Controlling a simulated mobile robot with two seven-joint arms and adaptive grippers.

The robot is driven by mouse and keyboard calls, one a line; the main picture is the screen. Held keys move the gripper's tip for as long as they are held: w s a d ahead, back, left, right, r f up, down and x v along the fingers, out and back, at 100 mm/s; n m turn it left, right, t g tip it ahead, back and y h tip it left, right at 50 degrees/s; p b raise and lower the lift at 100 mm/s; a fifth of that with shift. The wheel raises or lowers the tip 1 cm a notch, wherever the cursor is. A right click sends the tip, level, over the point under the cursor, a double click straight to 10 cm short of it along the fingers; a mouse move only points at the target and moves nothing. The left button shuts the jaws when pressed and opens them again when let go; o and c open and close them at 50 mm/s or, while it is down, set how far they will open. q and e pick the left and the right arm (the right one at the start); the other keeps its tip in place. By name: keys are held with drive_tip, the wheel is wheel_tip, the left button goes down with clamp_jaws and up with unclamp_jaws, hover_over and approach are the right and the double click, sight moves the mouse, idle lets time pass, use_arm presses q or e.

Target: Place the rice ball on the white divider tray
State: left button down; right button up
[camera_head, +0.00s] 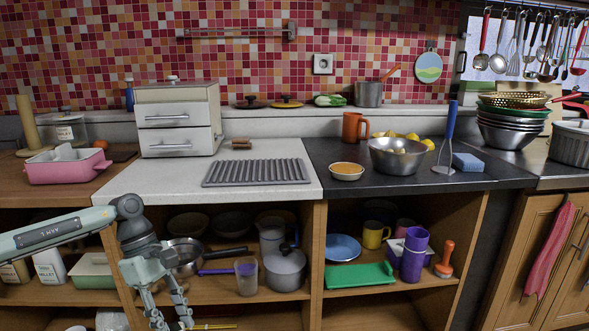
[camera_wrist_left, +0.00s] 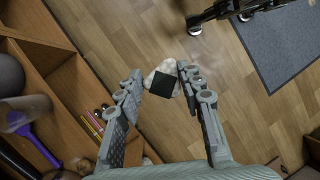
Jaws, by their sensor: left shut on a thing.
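The rice ball (camera_wrist_left: 163,84) is white with a dark square wrap and shows in the left wrist view between my fingertips. My left gripper (camera_wrist_left: 161,75) is shut on it and holds it above the wooden floor. In the head view my left gripper (camera_head: 172,318) is low at the left, in front of the open lower shelves, and I cannot make out the rice ball there. I cannot clearly identify the white divider tray. A white piece (camera_head: 63,154) sits in a pink tub on the left counter, and a white container (camera_head: 394,248) is beside purple cups on the right shelf. My right gripper is not in view.
The pale counter (camera_head: 140,183) holds a drawer box (camera_head: 178,119) and a ribbed grey rack (camera_head: 257,173). A steel bowl (camera_head: 397,158) and a small pie dish (camera_head: 346,171) stand on the dark counter. The shelves hold several pots and cups. The pale counter's front left is clear.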

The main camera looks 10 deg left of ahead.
use_arm(q)
drive_tip(key=d+r+m+g+y, duration=0.1)
drive_tip(key=d+r+m+y, duration=0.1)
drive_tip(key=d+m, duration=0.5)
drive_tip(key=w+d+r+m+g+y, duration=0.1)
drive_tip(key=d+r+m+y, duration=0.2)
drive_tip(key=d+m, duration=0.4)
drive_tip(key=m+y, duration=0.1)
drive_tip(key=m, duration=0.2)
drive_tip(key=shift+m, duration=0.3)
